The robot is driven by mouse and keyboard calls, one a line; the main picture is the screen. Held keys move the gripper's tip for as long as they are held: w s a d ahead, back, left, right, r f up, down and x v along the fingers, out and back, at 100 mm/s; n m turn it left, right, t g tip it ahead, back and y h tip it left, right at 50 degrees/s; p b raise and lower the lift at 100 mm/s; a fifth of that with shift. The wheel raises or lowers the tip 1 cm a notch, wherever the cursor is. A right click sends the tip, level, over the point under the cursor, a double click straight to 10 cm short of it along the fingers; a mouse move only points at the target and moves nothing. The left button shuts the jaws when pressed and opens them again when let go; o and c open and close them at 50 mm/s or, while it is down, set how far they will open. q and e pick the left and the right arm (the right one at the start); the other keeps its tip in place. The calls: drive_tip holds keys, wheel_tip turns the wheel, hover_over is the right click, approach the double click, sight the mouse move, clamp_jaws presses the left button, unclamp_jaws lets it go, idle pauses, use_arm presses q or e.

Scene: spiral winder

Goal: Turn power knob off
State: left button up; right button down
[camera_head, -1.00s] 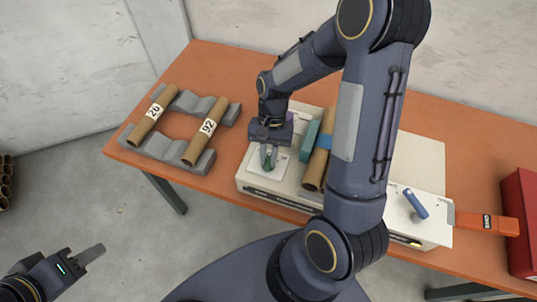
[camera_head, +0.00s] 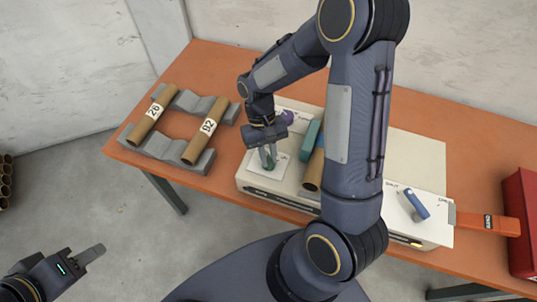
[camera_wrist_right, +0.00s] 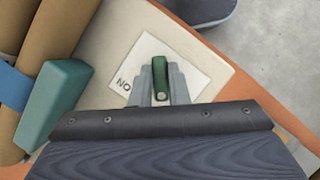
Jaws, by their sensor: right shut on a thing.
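The green power knob (camera_wrist_right: 160,80) stands on a white label plate (camera_wrist_right: 196,62) on the left end of the beige winder (camera_head: 420,150). In the right wrist view the letters "NO" show beside it, rotated by the camera's angle. My right gripper (camera_head: 268,160) is shut on the knob, with a finger on each side of it. The knob (camera_head: 269,164) is partly hidden by the fingers in the head view. My left gripper (camera_head: 92,254) hangs over the floor at the lower left, away from the table; its jaw gap cannot be made out.
Two cardboard tubes marked 26 (camera_head: 150,115) and 92 (camera_head: 205,130) lie on grey cradles at the left. A teal block (camera_head: 311,140) and another tube (camera_head: 315,170) are right of the knob. A blue lever (camera_head: 416,203) and red box (camera_head: 522,215) are farther right.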

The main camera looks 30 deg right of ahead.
idle(0.3)
drive_tip(key=c, duration=1.4)
unclamp_jaws()
drive_tip(key=shift+r, duration=0.1)
drive_tip(key=v, duration=0.7)
drive_tip(key=shift+w+r+b, duration=0.2)
drive_tip(key=shift+r+b, duration=0.1)
